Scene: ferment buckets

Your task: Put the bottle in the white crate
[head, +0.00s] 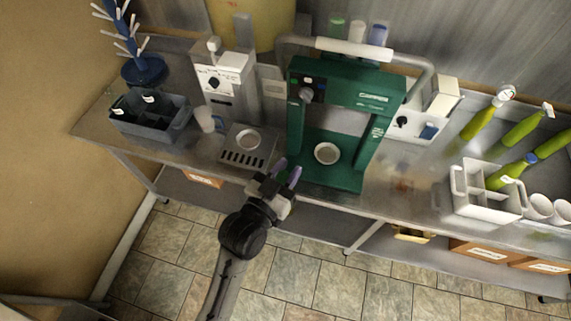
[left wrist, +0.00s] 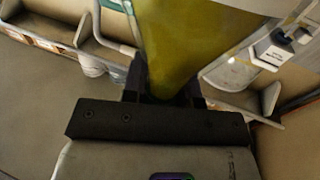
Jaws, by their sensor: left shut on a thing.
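My left gripper (head: 287,173) is over the front edge of the steel table, in front of the green machine. In the left wrist view it is shut on a yellow-green glass bottle (left wrist: 180,45), which fills the space between and above the dark fingers. I cannot make out this bottle at the gripper in the head view. The white crate (head: 490,210) stands at the right of the table, well away from the gripper. A green bottle with a blue cap (head: 508,172) is tilted at the crate. My right gripper is not in view.
The green machine (head: 368,100) and a grey dispenser (head: 218,85) stand behind the gripper. A dark divided crate (head: 158,122) is at the left. Several green bottles (head: 484,121) lean at the back right. White cups (head: 541,207) are beside the white crate.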

